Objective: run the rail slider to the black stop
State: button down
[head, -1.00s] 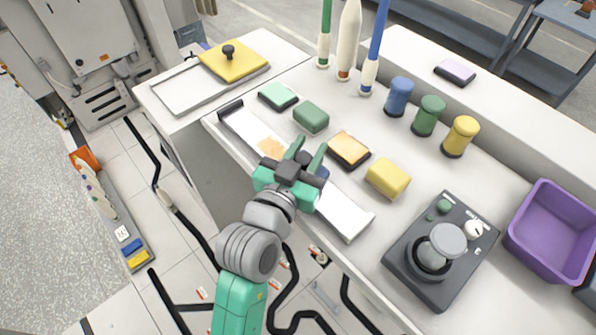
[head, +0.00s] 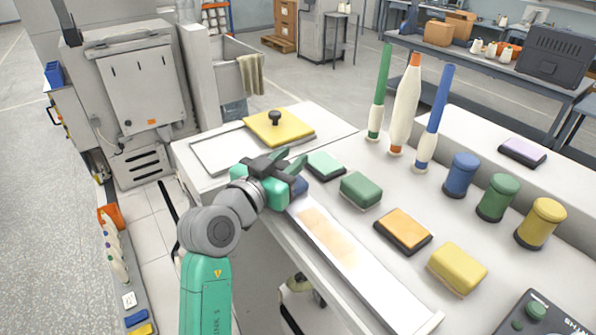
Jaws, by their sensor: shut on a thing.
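The white rail (head: 368,278) lies along the left edge of the white bench top, with a tan patch (head: 327,235) on its bed. My gripper (head: 290,168) is at the rail's far end, shut on a dark blue piece, the slider (head: 299,186). Only a small part of the slider shows beside the fingers. The black stop is at that far end and is hidden behind my gripper now, so I cannot tell whether the slider touches it.
A green pad (head: 325,166), a green block (head: 361,190), an orange pad (head: 403,231) and a yellow block (head: 457,269) lie right of the rail. A yellow lid (head: 279,128) with a black knob is beyond. Tall bobbins (head: 404,105) stand behind.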

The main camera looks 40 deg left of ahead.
jog(key=c, duration=1.1)
grip_release()
jog(key=shift+w, duration=0.1)
jog(key=shift+o, duration=0.2)
jog(key=s, duration=0.2)
jog(key=s+d, duration=0.1)
jog(key=s, duration=0.4)
jog(key=shift+s+d+b, duration=0.3)
jog(key=shift+s+b, duration=0.05)
jog(key=shift+s, duration=0.05)
